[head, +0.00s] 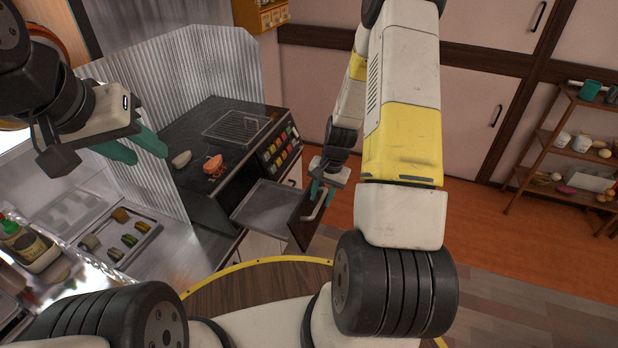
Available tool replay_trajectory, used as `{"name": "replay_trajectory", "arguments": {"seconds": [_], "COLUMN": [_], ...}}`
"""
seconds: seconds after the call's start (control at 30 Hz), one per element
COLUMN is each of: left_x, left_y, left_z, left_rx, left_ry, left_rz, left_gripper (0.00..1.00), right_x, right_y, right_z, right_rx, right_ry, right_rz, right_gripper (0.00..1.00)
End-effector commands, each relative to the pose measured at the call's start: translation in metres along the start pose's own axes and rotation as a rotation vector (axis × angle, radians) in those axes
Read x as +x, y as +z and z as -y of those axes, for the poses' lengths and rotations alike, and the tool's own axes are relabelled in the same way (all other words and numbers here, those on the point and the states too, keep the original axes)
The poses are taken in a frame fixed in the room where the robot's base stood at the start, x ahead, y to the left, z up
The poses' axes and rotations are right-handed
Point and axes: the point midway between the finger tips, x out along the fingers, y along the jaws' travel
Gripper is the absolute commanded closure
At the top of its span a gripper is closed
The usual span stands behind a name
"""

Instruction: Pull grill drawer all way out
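The grill drawer (270,207) sticks out of the dark grill stove (204,173) below its row of buttons. Its tray is flat, grey and empty, and its front panel carries a pale curved handle (318,207). My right gripper (320,189) is at the upper end of this handle, with teal fingertips close beside it. It is too small in view to tell whether the fingers are closed on the handle. My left gripper (132,147) is open and empty, with teal fingers, in front of the corrugated metal screen, away from the drawer.
A wire grate (236,127), an orange item (213,166) and a pale bowl (181,159) are on the stove top. A shelf (575,138) is at right. Orange floor lies clear beyond the drawer.

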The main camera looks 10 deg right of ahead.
Motion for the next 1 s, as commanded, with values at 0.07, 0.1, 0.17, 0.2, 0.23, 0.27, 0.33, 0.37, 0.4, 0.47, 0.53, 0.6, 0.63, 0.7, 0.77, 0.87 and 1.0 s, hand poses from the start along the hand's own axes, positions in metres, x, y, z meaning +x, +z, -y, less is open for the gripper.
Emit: {"name": "replay_trajectory", "arguments": {"seconds": [0.07,0.1,0.17,0.2,0.23,0.27,0.33,0.37,0.4,0.47,0.53,0.6,0.63,0.7,0.77,0.87,1.0], "left_x": [0.0,0.0,0.0,0.0,0.0,0.0,0.0,0.0,0.0,0.0,0.0,0.0,0.0,0.0,0.0,0.0,0.0], "left_y": [0.0,0.0,0.0,0.0,0.0,0.0,0.0,0.0,0.0,0.0,0.0,0.0,0.0,0.0,0.0,0.0,0.0], "left_z": [0.0,0.0,0.0,0.0,0.0,0.0,0.0,0.0,0.0,0.0,0.0,0.0,0.0,0.0,0.0,0.0,0.0], "left_rx": [0.0,0.0,0.0,0.0,0.0,0.0,0.0,0.0,0.0,0.0,0.0,0.0,0.0,0.0,0.0,0.0,0.0], "left_ry": [0.0,0.0,0.0,0.0,0.0,0.0,0.0,0.0,0.0,0.0,0.0,0.0,0.0,0.0,0.0,0.0,0.0], "left_rz": [0.0,0.0,0.0,0.0,0.0,0.0,0.0,0.0,0.0,0.0,0.0,0.0,0.0,0.0,0.0,0.0,0.0], "left_gripper": [0.64,0.64,0.64,0.64,0.64,0.64,0.64,0.64,0.64,0.64,0.64,0.64,0.64,0.64,0.64,0.64,0.64], "right_x": [-0.015,-0.022,-0.033,-0.04,-0.044,-0.049,-0.057,-0.06,-0.063,-0.066,-0.067,-0.067,-0.067,-0.067,-0.067,-0.067,-0.078], "right_y": [-0.001,-0.002,-0.002,-0.001,-0.001,-0.001,-0.001,-0.001,0.0,0.0,0.0,0.0,0.0,0.0,0.0,0.0,0.001], "right_z": [0.001,0.001,0.001,0.001,0.001,0.001,0.001,0.001,0.001,0.0,0.0,0.0,0.0,0.0,0.0,0.0,0.004], "right_rx": [0.0,0.0,0.0,0.0,0.0,0.0,-0.001,-0.001,-0.001,-0.001,-0.001,-0.001,-0.001,-0.001,-0.001,-0.001,-0.017], "right_ry": [-0.002,-0.002,-0.002,-0.002,-0.002,-0.002,-0.002,-0.001,-0.001,-0.001,-0.001,-0.001,0.0,-0.001,-0.001,-0.001,-0.006], "right_rz": [-0.005,-0.006,-0.006,-0.005,-0.005,-0.005,-0.004,-0.003,-0.002,-0.001,-0.001,-0.001,-0.001,-0.001,-0.001,-0.001,-0.012], "right_gripper": [0.66,0.66,0.66,0.66,0.66,0.66,0.66,0.66,0.66,0.66,0.66,0.66,0.66,0.66,0.66,0.66,0.66]}}
